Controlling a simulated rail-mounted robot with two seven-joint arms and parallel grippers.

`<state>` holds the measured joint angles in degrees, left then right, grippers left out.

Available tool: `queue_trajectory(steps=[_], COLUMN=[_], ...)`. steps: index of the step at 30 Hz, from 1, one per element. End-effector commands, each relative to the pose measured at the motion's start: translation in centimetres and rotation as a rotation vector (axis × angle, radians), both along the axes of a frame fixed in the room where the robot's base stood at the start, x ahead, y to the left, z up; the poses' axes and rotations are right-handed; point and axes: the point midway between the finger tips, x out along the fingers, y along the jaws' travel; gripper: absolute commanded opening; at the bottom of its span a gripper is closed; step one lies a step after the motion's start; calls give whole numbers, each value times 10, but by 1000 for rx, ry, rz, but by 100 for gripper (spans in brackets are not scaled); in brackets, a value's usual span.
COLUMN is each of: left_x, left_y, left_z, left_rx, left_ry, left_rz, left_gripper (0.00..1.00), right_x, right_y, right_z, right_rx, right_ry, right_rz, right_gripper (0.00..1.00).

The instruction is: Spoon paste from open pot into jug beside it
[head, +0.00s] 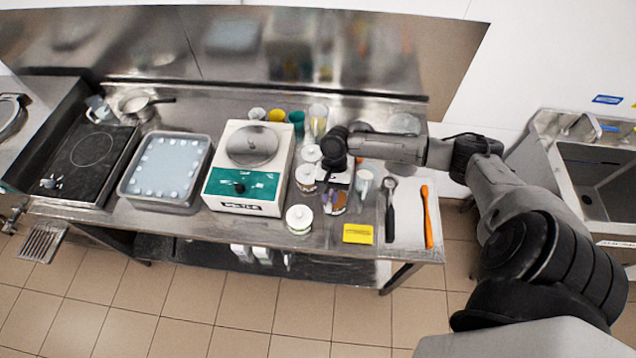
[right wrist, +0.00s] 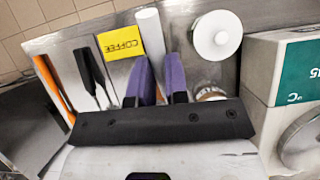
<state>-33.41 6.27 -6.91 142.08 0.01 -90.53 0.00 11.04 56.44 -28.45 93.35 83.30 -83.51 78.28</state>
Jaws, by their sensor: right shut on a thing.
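My right gripper (head: 334,203) reaches down among the jars in the head view. In the right wrist view its purple fingers (right wrist: 159,80) are shut on a white cylinder (right wrist: 150,32) that sticks out between them; I cannot tell what it is. A white-lidded jar (head: 299,219) stands left of the gripper, and its lid shows in the right wrist view (right wrist: 217,37). A pale upright vessel (head: 363,184) stands just right of the gripper; I cannot tell whether it is the jug. The open pot and any paste cannot be made out. My left gripper is out of view.
A black-handled spoon (head: 390,210) and an orange spatula (head: 427,216) lie right of a yellow COFFEE sign (head: 357,234). More lidded jars (head: 305,177) stand close left of the gripper, beside a white and green scale (head: 246,188). A tray (head: 165,168) lies farther left.

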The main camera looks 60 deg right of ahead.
Motion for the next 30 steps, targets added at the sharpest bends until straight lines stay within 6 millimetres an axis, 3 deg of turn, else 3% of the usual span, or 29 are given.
queue_trajectory(steps=[3, 11, 30], left_x=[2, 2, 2], left_y=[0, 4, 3], left_z=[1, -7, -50], left_rx=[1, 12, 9], left_ry=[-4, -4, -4], left_rz=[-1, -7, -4], left_gripper=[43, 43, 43], right_x=[-12, -11, -11], right_y=[0, 0, 0], right_z=[2, -2, -32], right_rx=[62, 111, 110], right_ry=[32, 54, 53], right_rz=[18, 18, 18], right_gripper=[0, 0, 0])
